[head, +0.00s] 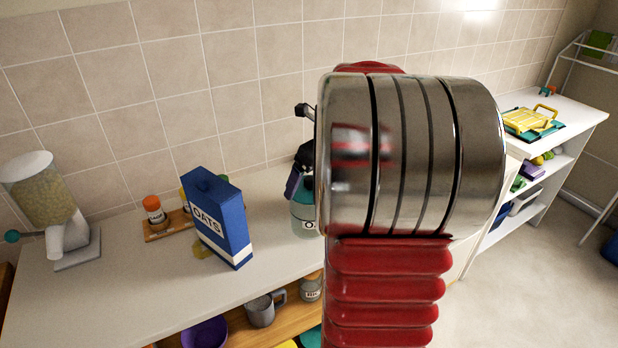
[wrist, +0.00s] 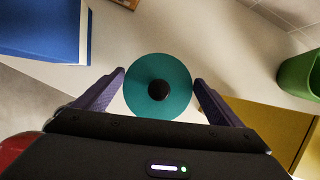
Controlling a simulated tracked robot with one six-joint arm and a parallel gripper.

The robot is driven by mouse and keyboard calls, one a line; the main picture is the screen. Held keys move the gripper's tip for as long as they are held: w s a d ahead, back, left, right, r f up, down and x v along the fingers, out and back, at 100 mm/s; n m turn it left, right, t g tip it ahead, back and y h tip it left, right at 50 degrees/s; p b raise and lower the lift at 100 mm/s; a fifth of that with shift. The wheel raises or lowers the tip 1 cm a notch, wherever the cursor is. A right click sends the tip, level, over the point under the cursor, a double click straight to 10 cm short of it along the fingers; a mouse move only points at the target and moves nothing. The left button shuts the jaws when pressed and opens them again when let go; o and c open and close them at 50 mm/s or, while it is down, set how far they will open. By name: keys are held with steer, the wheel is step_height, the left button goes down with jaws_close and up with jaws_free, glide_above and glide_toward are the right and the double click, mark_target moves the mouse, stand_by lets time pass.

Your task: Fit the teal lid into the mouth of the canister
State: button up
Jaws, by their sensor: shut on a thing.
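The teal lid (wrist: 176,91) is a round disc with a dark knob at its middle, seen in the wrist view. My gripper (wrist: 159,76) has its two purple fingers at opposite sides of the lid's rim and is shut on it, with the knob facing the camera. In the head view the canister (head: 303,220) is a pale green jar with a partly hidden label, standing on the counter. My gripper is just above the canister's top there, half hidden by my arm. The canister's mouth is hidden, so I cannot tell whether the lid touches it.
A blue oats box (head: 222,222) stands on the counter left of the canister. Further left are an orange-capped jar (head: 154,210) on a wooden rack and a dispenser (head: 45,200). A mug (head: 262,311) and a purple bowl (head: 205,334) sit on the shelf below. The front-left counter is clear.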

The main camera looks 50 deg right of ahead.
steer(key=shift+f, duration=0.35)
steer(key=o, duration=0.8)
steer(key=shift+f, duration=0.1)
steer(key=shift+o, duration=0.2)
steer(key=v, duration=1.3)
steer(key=shift+s+r, duration=0.15)
steer(key=shift+r, duration=0.2)
